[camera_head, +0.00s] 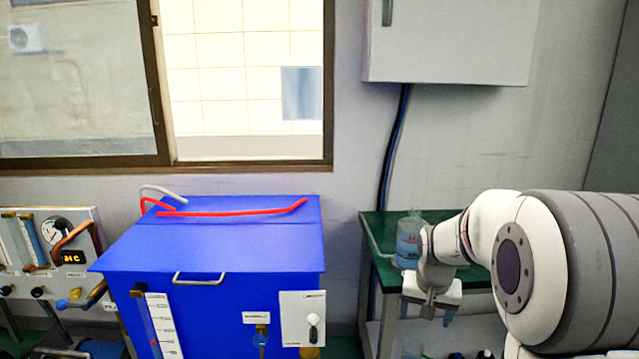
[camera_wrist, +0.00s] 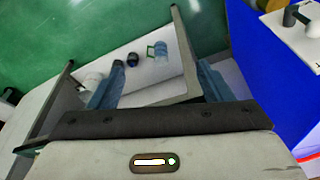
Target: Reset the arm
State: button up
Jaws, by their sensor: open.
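My arm (camera_head: 545,265) reaches in from the right of the head view, bent, with its wrist beside the green-topped table (camera_head: 385,250). My gripper (camera_head: 432,308) hangs low in front of that table. In the wrist view my gripper (camera_wrist: 158,75) shows two bluish fingers spread wide apart with nothing between them. Below the fingers lies a white lower shelf (camera_wrist: 140,62), apart from them.
A blue box machine (camera_head: 215,245) with a red tube (camera_head: 235,212) stands left of my arm. A clear bottle (camera_head: 409,243) stands on the green-topped table, close to my wrist. Small items, including a dark cup (camera_wrist: 132,59), lie on the shelf. A wall cabinet (camera_head: 450,40) hangs above.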

jog(key=s+a+r+n+p, duration=0.1)
jog(key=s+a+r+p, duration=0.1)
jog(key=s+r+p, duration=0.2)
jog(key=s+a+r+n+p, duration=0.1)
jog(key=s+a+r+p, duration=0.2)
jog(key=s+r, duration=0.5)
jog(key=s+a+r+n+p, duration=0.1)
jog(key=s+r+p, duration=0.4)
jog(key=s, duration=0.5)
jog(key=shift+s+a+r+n+y, duration=0.25)
jog(key=shift+a+r+n+y, duration=0.2)
jog(key=shift+a, duration=0.4)
jog(key=shift+s+f, duration=0.1)
jog(key=shift+s, duration=0.25)
